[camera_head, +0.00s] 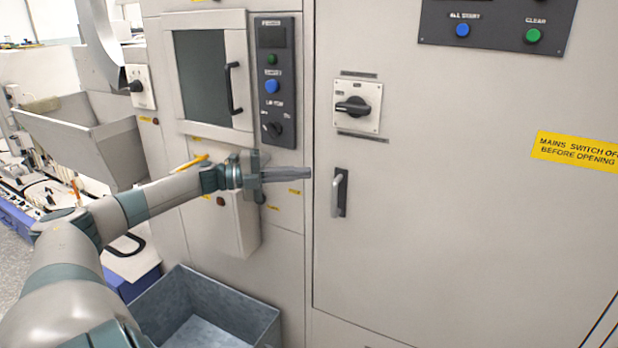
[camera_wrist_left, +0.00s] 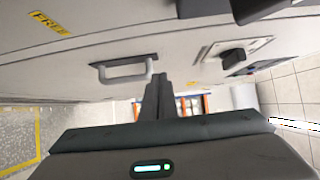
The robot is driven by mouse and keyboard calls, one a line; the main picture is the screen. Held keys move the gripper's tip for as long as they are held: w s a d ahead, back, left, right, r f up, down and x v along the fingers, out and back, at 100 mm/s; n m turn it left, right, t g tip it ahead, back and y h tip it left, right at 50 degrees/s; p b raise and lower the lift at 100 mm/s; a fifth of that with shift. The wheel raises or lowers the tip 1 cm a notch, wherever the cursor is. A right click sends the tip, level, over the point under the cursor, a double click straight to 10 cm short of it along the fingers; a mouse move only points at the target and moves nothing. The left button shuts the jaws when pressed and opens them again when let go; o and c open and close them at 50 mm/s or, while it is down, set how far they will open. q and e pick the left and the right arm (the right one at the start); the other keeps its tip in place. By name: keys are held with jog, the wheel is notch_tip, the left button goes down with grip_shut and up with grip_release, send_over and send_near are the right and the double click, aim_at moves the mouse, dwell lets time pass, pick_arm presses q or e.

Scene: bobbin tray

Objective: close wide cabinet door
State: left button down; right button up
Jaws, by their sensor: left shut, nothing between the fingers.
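The wide cabinet door (camera_head: 450,230) is a large grey panel at the right of the head view, lying about flush with the cabinet front. Its grey handle (camera_head: 339,193) stands on a dark plate near the door's left edge. The handle also shows in the left wrist view (camera_wrist_left: 124,71). My left gripper (camera_head: 308,173) is shut and empty, its fingers pointing right, just left of the handle in the head view. In the left wrist view its fingers (camera_wrist_left: 160,80) appear beside the handle; I cannot tell whether they touch anything. My right gripper is out of view.
A rotary mains switch (camera_head: 354,107) sits above the handle. A small windowed door (camera_head: 210,75) and a button panel (camera_head: 276,85) are to the left. A grey box (camera_head: 235,225) juts out below my left wrist. An open blue-grey bin (camera_head: 262,325) stands on the floor.

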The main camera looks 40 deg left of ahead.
pick_arm(q)
jog(key=shift+s+a+b, duration=0.1)
jog(key=shift+s+a, duration=0.3)
jog(key=shift+a, duration=0.3)
jog(key=shift+s+a+b, duration=0.1)
jog(key=shift+s+a, duration=0.35)
jog(key=shift+a, duration=0.25)
jog(key=shift+s+a+b, duration=0.1)
jog(key=shift+s+a, duration=0.3)
jog(key=shift+a, duration=0.3)
jog(key=shift+f, duration=0.15)
